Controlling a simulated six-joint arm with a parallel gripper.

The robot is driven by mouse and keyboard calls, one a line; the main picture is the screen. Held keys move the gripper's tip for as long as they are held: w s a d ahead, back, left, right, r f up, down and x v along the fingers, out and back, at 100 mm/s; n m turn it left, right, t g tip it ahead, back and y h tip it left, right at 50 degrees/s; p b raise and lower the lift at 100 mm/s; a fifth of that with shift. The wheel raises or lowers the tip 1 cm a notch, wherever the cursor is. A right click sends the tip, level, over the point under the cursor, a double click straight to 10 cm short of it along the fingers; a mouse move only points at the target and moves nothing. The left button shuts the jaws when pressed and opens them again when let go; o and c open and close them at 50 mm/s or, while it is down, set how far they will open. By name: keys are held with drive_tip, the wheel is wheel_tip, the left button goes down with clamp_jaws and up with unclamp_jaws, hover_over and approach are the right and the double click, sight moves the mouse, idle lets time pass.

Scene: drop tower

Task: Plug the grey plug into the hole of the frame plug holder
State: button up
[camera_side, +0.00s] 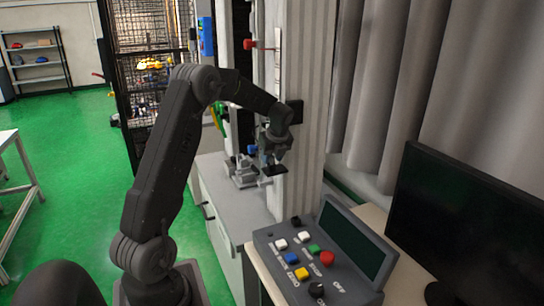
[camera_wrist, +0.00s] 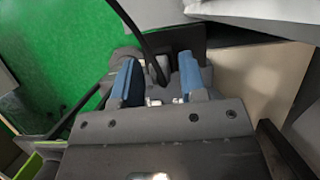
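My gripper (camera_wrist: 159,80) has two blue fingers parted around a small grey piece (camera_wrist: 156,74), which looks like the grey plug. A black cable (camera_wrist: 138,32) runs from it toward the top left. I cannot tell whether both fingers touch it. In the side view my gripper (camera_side: 272,157) points down beside the pale column, just above a flat dark plate (camera_side: 263,171). The plug is too small to make out there. I cannot identify the frame plug holder or its hole with certainty.
A grey metal fixture (camera_side: 241,171) stands on the cabinet top left of my gripper. The pale column (camera_side: 305,60) rises close on the right. A control panel (camera_side: 310,262) with several buttons and a black monitor (camera_side: 465,225) stand in front.

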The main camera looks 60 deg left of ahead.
drive_tip(key=shift+o, duration=0.6)
drive_tip(key=v, duration=1.4)
drive_tip(key=shift+d+f, duration=0.1)
drive_tip(key=shift+d, duration=0.05)
drive_tip(key=s+d+r+n+t, duration=0.25)
drive_tip(key=d+n, duration=0.25)
drive_tip(key=d, duration=0.7)
drive_tip(key=s+d+f+n+t+h, duration=0.3)
drive_tip(key=s+d+f+n+h, duration=0.1)
drive_tip(key=s+d+n, duration=0.9)
drive_tip(key=s+d, duration=0.4)
drive_tip(key=d, duration=0.2)
drive_tip(key=shift+s+d+f, duration=0.2)
drive_tip(key=shift+s+d, duration=0.15)
drive_tip(key=shift+d, duration=0.05)
